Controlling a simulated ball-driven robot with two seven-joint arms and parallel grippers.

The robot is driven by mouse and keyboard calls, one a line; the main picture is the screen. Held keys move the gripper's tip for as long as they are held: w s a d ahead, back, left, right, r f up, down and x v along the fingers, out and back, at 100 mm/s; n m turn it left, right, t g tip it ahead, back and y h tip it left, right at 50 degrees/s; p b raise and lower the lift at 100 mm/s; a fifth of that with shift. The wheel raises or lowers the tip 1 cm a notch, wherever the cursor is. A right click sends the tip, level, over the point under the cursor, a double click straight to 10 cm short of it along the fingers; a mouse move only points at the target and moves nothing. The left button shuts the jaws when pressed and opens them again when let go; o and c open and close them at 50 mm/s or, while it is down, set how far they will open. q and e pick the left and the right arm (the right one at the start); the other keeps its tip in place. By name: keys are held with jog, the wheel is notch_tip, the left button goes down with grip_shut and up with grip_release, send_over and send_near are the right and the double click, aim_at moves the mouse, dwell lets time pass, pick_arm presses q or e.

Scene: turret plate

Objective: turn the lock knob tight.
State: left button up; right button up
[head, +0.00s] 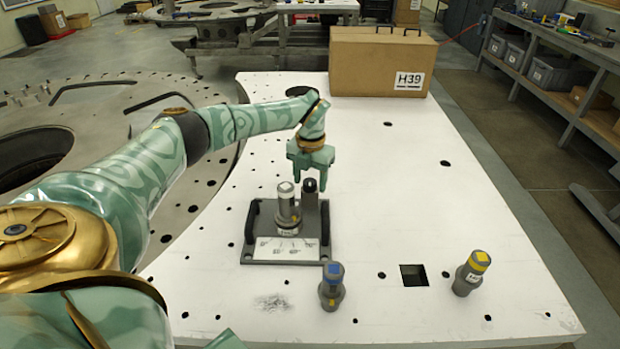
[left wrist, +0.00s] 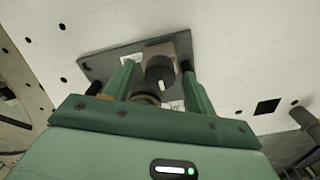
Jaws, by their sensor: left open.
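The lock knob (head: 310,186) is a small dark cap with a pale mark, standing at the back right of a grey fixture plate (head: 326,240). A grey cylinder with a white top (head: 286,200) stands close beside it on the left. My left gripper (head: 311,180) points down over the knob, with its jaws open. In the left wrist view the knob (left wrist: 160,71) shows between the two green fingers (left wrist: 159,72), with gaps on both sides. The white mark on the knob is visible there. My right gripper is not in view.
The fixture has dark side handles and a white label plate (head: 283,249). A cardboard case (head: 375,62) stands at the back. The table's right middle is clear.

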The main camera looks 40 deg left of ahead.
pick_arm(q)
jog(key=c, duration=1)
jog(key=shift+r, duration=0.1)
jog(key=shift+r+m+p, duration=0.1)
jog(key=shift+m+p, duration=0.95)
jog(key=shift+m, duration=0.15)
jog(key=m+p, duration=0.2)
jog(key=m, duration=0.1)
jog(key=shift+m, duration=0.3)
jog(key=m, duration=0.2)
jog(key=shift+m+p, duration=0.35)
jog(key=shift+m, duration=0.05)
jog(key=m, duration=0.2)
jog(key=shift+m, duration=0.3)
jog(key=m, duration=0.3)
jog(key=shift+m+p, duration=0.3)
jog(key=shift+p, duration=0.1)
jog(key=shift+m, duration=1.4)
